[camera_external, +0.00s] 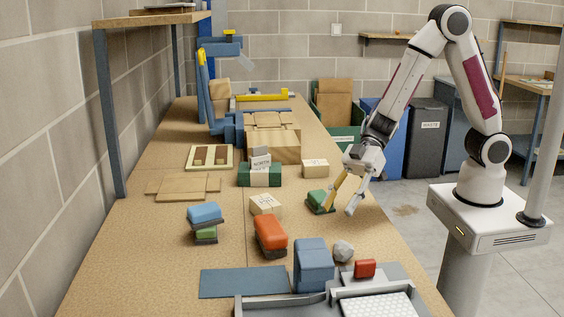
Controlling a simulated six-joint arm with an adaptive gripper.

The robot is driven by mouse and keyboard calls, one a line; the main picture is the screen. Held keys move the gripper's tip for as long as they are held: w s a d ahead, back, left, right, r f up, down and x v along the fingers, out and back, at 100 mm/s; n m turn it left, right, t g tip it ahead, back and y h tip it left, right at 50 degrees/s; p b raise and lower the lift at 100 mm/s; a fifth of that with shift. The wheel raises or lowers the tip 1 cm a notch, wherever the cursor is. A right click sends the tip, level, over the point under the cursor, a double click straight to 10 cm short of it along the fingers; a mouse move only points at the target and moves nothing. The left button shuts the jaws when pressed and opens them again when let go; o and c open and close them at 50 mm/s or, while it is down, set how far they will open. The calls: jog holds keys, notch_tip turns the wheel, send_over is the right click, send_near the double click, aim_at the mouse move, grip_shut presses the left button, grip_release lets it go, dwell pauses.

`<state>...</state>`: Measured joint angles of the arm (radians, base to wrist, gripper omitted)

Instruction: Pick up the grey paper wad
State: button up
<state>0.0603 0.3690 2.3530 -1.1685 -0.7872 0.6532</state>
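The grey paper wad (343,250) is a small crumpled ball on the tabletop, right of a blue block and behind a red block near the front. My gripper (339,208) points down over the table, farther back than the wad and apart from it. Its two fingers are spread, with nothing seen between them. The left, yellowish finger is close to a green block with a dark base (319,202); I cannot tell whether they touch.
A blue block (313,264), a red block (365,268) and a grey tray machine (376,305) crowd the wad's front and left. The table's right edge is near the wad.

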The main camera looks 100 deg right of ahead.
aim_at(344, 244)
jog(key=s+a+f+g+y, duration=0.1)
jog(key=s+a+f+y, duration=0.1)
jog(key=a, duration=0.1)
jog(key=shift+s+a+f+g, duration=0.15)
jog(key=shift+s+a+g, duration=0.15)
jog(key=shift+g, duration=0.1)
jog(key=shift+x, duration=1.25)
jog(key=shift+w+a, duration=0.1)
jog(key=shift+x, duration=2.5)
jog(key=shift+w, duration=0.1)
jog(key=c, duration=0.5)
